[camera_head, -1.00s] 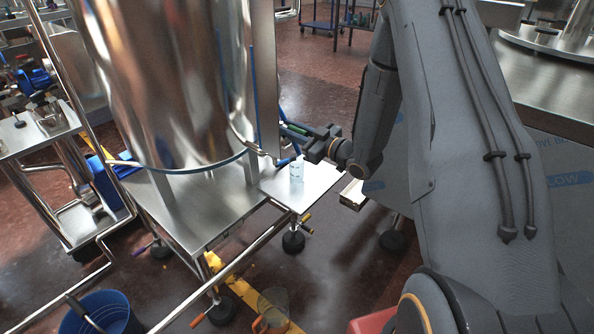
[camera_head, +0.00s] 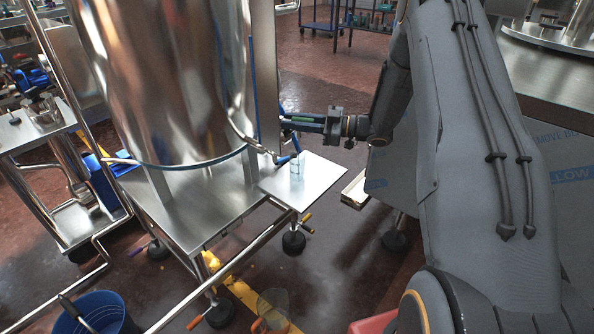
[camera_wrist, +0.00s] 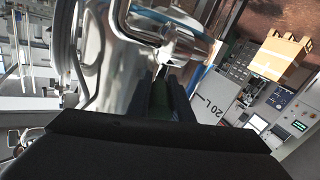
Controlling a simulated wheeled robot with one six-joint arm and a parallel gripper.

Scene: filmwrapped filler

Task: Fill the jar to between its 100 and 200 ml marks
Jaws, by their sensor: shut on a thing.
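A small clear jar (camera_head: 297,169) with faint markings stands upright on the steel side shelf (camera_head: 318,180) beside the big steel tank (camera_head: 170,85). Its fill level is too small to read. A tap with a blue lever (camera_head: 295,141) is at the tank's lower right, just above the jar. My gripper (camera_head: 287,123) reaches in from the right at the lever's upper end and appears shut on it; the contact is partly hidden. In the wrist view my fingers (camera_wrist: 163,98) point toward shiny metal fittings (camera_wrist: 185,45). The jar cannot be made out there.
A steel-topped bench (camera_head: 560,85) is at the right. A side table (camera_head: 30,130) with metal parts stands left. The wrist view shows a control panel (camera_wrist: 275,105).

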